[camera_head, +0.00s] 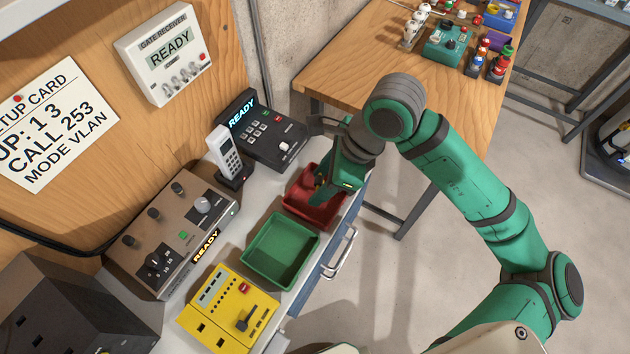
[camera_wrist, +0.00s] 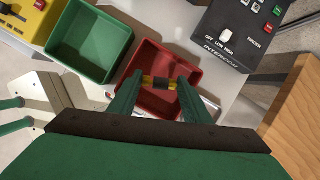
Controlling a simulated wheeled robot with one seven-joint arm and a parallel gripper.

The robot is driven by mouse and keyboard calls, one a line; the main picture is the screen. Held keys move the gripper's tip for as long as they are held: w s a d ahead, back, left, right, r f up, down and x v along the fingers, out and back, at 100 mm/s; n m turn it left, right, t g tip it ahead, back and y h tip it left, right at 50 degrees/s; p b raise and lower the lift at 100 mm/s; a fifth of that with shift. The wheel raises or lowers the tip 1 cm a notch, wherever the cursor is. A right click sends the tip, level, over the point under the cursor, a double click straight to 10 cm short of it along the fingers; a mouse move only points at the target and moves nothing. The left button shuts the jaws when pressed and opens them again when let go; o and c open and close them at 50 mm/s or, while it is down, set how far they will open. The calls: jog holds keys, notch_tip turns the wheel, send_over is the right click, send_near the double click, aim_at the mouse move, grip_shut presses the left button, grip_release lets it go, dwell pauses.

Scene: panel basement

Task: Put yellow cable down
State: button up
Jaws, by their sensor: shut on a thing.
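My gripper (camera_wrist: 158,84) is shut on a small yellow cable (camera_wrist: 147,82) with a dark middle part, held crosswise between the two fingertips. In the wrist view the cable shows over the red bin (camera_wrist: 180,58). In the head view my gripper (camera_head: 321,192) points down at the red bin (camera_head: 300,205), and its fingers reach to or into the bin; only a bit of yellow shows there. I cannot tell whether the cable touches the bin floor.
An empty green bin (camera_head: 278,252) stands beside the red bin, with a yellow panel box (camera_head: 228,310) beyond it. A black intercom (camera_head: 262,130), a white handset (camera_head: 226,152) and a brown console (camera_head: 172,232) stand close by. A wooden table (camera_head: 350,65) holds small parts.

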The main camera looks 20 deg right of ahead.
jog(key=shift+f, duration=0.6)
jog(key=o, duration=1)
jog(key=shift+o, duration=0.2)
jog(key=shift+r, duration=0.1)
jog(key=shift+r, duration=0.3)
jog(key=v, duration=1.2)
jog(key=shift+r, duration=0.2)
